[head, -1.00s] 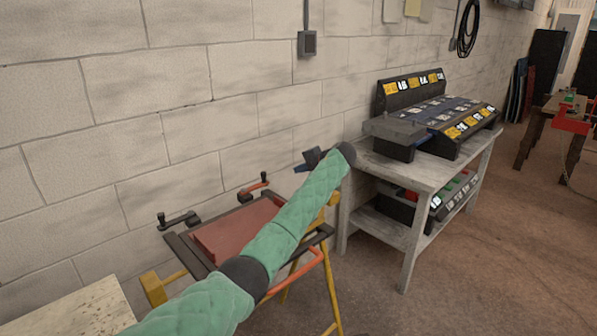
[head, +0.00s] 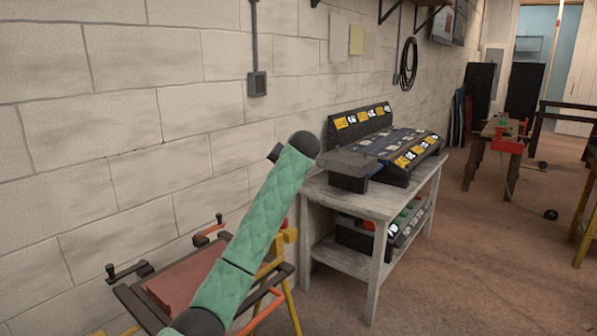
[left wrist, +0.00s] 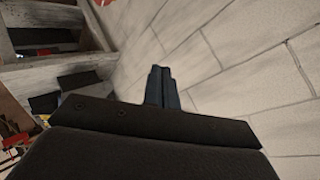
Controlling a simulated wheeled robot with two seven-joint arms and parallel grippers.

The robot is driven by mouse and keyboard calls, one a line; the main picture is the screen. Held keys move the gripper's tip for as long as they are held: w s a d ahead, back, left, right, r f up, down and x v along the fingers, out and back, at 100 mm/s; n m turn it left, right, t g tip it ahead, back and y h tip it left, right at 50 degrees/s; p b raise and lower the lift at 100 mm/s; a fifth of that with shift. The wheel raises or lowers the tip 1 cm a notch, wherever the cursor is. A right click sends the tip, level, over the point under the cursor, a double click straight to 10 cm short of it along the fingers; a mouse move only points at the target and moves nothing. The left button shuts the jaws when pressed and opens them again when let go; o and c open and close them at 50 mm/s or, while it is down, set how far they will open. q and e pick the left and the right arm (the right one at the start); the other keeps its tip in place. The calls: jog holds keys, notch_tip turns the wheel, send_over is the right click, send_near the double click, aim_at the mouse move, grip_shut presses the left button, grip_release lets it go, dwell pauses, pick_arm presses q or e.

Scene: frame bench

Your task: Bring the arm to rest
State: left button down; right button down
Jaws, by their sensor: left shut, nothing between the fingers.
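My left arm (head: 255,232), in a green quilted cover, rises from the bottom of the head view toward the wall. Its gripper is mostly hidden behind the wrist in that view; only a small dark part shows. In the left wrist view my left gripper (left wrist: 163,88) shows its two dark fingers together, with nothing between them. It points along the block wall (left wrist: 235,55) and appears clear of it. My right gripper is in neither view.
A folding workbench (head: 128,296) with a reddish board (head: 183,284) stands below my arm. A red tool (head: 508,143) sits on a trestle farther back. Open floor (head: 480,265) lies at right.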

pick_arm(q)
jog(key=s+f+t+h, duration=0.1)
jog(key=s+f+h, duration=0.2)
jog(key=s, duration=0.6)
jog(key=s+f+h, duration=0.2)
jog(key=s+f, duration=0.1)
jog(key=s, duration=0.5)
jog(key=s+a+f+g, duration=0.3)
jog(key=s+f, duration=1.1)
jog(key=s, duration=0.4)
jog(key=s+a+f+n+g+h, duration=0.1)
jog(key=s+a+f+g, duration=0.2)
jog(key=s+f, duration=1.1)
jog(key=s+a+f+g+h, duration=0.1)
jog(key=s+a+f+g, duration=0.1)
jog(key=s+f, duration=1.2)
jog(key=s, duration=0.9)
jog(key=shift+a+n+g, duration=0.3)
jog(key=shift+a+g, duration=0.1)
